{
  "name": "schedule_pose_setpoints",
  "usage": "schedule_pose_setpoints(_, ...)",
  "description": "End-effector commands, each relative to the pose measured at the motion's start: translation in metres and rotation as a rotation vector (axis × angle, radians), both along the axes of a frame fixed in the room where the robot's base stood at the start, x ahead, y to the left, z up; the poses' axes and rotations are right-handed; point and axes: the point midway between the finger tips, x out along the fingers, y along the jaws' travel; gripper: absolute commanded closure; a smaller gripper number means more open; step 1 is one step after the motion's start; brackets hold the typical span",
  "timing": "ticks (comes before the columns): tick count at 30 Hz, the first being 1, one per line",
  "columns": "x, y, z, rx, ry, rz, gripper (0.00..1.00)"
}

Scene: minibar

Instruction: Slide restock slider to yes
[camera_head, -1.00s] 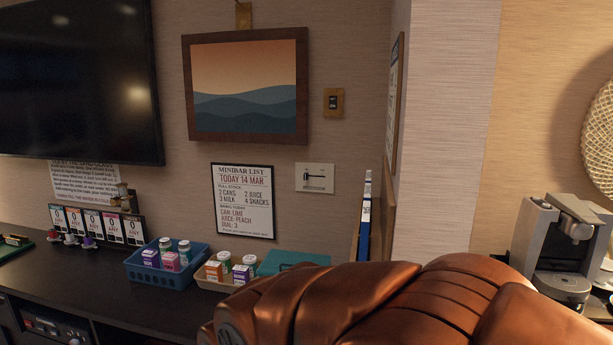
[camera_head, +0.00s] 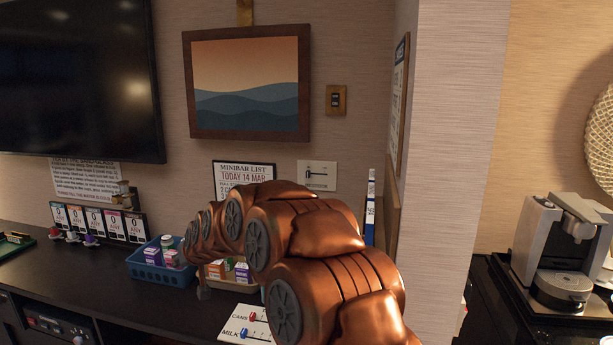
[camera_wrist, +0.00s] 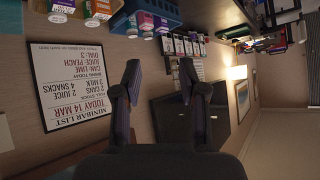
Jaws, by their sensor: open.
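The restock slider (camera_head: 317,175) is a small pale panel on the wall, right of the minibar list and below the picture. It has a dark horizontal track, and a dark knob appears near its left end; the small lettering is hard to read. My gripper (camera_wrist: 160,65) is open and empty in the wrist view, which looks upside down. Its two dark fingers are spread, with the minibar list (camera_wrist: 69,88) to their left. In the head view my arm reaches left below the slider panel, apart from it, and mostly hides the gripper.
A blue basket (camera_head: 160,272) with small cartons stands on the dark counter (camera_head: 90,275). A wall corner (camera_head: 445,180) juts out right of the slider, and a coffee machine (camera_head: 560,255) stands beyond.

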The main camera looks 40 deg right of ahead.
Motion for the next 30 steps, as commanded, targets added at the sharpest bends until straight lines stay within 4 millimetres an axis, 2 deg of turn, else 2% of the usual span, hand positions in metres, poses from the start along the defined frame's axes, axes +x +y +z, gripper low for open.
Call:
schedule_pose_setpoints(1,0.020,-0.019,0.003,-0.008,-0.047,-0.033,0.58)
schedule_pose_setpoints(6,0.074,-0.084,0.021,-0.056,-0.217,-0.146,0.58)
schedule_pose_setpoints(12,0.114,-0.173,0.035,-0.142,-0.400,-0.298,0.58)
schedule_pose_setpoints(15,0.123,-0.220,0.041,-0.201,-0.486,-0.380,0.58)
schedule_pose_setpoints(19,0.125,-0.280,0.046,-0.286,-0.587,-0.487,0.58)
schedule_pose_setpoints(24,0.110,-0.355,0.053,-0.423,-0.712,-0.628,0.58)
schedule_pose_setpoints(27,0.096,-0.391,0.056,-0.506,-0.773,-0.701,0.58)
schedule_pose_setpoints(30,0.081,-0.416,0.057,-0.573,-0.816,-0.757,0.58)
